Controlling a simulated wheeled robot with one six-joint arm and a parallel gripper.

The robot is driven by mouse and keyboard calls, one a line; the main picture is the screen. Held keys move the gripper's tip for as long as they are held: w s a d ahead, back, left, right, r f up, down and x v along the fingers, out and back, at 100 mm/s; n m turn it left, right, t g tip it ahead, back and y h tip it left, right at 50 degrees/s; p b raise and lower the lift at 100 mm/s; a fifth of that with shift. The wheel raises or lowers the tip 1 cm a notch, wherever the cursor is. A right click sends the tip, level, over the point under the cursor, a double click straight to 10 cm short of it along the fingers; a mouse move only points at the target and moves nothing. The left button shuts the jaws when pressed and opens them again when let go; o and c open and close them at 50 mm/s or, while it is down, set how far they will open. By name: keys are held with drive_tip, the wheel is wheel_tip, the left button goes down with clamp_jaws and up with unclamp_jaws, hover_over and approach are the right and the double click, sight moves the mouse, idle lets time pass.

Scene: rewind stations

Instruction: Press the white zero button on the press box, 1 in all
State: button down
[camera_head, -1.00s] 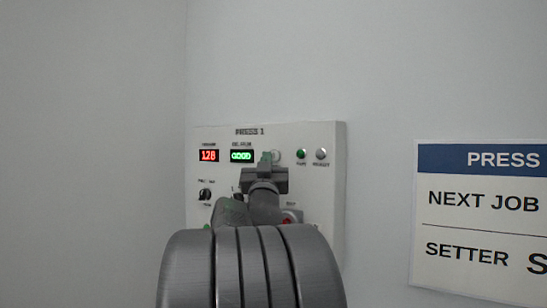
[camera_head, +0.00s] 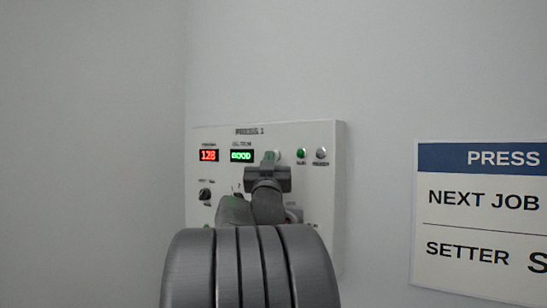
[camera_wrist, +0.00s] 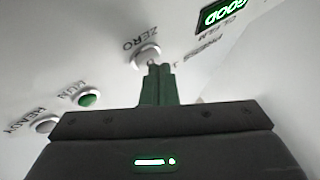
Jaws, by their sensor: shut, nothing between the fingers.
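The press box (camera_head: 225,137) is a pale panel on the wall marked PRESS 1. Its white zero button (camera_wrist: 146,54) is labelled ZERO in the wrist view, where the label appears upside down. In the head view the zero button (camera_head: 278,154) is partly hidden by my gripper. My gripper (camera_wrist: 160,67) is shut and empty. Its green fingertips overlap the button's lower right edge in the wrist view; I cannot tell whether they touch it. In the head view my gripper (camera_head: 269,156) is in front of the panel, just left of the button.
A green button (camera_head: 301,153) and a grey button (camera_head: 321,153) sit right of zero. A red display (camera_head: 208,155) and a green display (camera_head: 242,155) are to the left, above a black knob (camera_head: 205,194). A PRESS sign (camera_head: 480,220) is on the wall at right.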

drive_tip(key=shift+w+d, duration=0.1)
drive_tip(key=shift+w, duration=0.05)
idle(0.6)
drive_tip(key=shift+s+a, duration=0.45)
drive_tip(key=shift+s, duration=0.15)
drive_tip(key=s+a, duration=0.1)
drive_tip(key=s, duration=0.1)
drive_tip(key=s+a, duration=0.2)
idle(0.4)
drive_tip(key=shift+d, duration=0.1)
idle(0.4)
